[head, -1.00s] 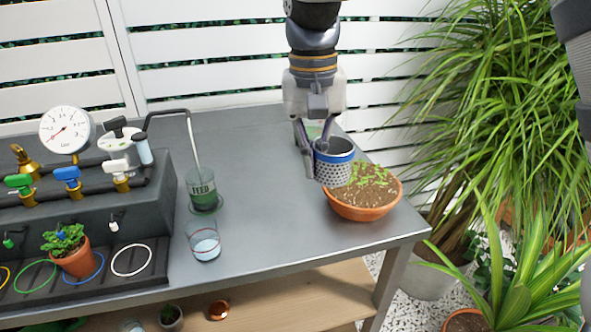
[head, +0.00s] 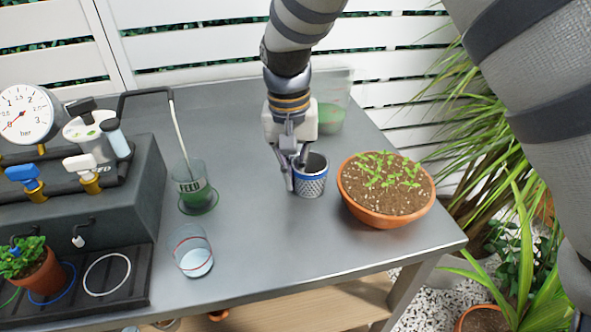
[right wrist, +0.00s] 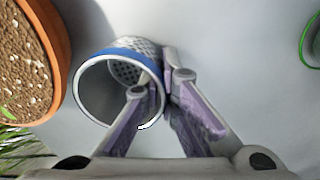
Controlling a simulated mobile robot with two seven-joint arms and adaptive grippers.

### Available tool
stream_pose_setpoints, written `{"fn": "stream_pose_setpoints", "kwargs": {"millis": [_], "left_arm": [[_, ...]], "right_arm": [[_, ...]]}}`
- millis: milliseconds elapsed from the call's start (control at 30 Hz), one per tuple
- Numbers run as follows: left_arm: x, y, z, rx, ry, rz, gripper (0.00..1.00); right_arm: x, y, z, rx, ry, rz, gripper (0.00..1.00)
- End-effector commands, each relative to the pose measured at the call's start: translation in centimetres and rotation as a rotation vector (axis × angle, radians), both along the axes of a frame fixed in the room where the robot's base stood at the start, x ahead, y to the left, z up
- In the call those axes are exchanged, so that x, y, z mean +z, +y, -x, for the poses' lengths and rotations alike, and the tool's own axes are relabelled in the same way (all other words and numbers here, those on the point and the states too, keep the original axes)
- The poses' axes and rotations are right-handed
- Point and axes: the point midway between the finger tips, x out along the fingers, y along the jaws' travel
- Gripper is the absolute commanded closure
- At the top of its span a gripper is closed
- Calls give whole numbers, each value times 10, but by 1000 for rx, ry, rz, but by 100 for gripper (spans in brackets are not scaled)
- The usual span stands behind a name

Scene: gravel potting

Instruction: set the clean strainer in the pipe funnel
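The strainer (head: 310,181) is a perforated metal cup with a blue band below its rim. It appears upright, just left of the planted bowl; I cannot tell whether it touches the table. My right gripper (head: 298,165) is at its left side. In the right wrist view, the strainer (right wrist: 123,53) has its open mouth toward the camera, and the right gripper (right wrist: 161,82) has one finger inside the mouth and one outside, pinching the wall. I cannot make out the pipe funnel for certain. My left gripper is not in view.
A terracotta bowl (head: 385,215) of soil and seedlings stands close right of the strainer. A FEED glass (head: 190,190), another glass (head: 193,257) and a clear container (head: 333,112) stand on the table (head: 255,245). Pipework with a gauge (head: 25,114) is at left. The front middle is clear.

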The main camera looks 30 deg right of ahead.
Motion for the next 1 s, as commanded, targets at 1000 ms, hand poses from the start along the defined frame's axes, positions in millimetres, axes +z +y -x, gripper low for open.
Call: {"fn": "stream_pose_setpoints", "kwargs": {"millis": [1000], "left_arm": [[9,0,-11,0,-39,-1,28]], "right_arm": [[92,3,-1,1,-14,0,75]]}}
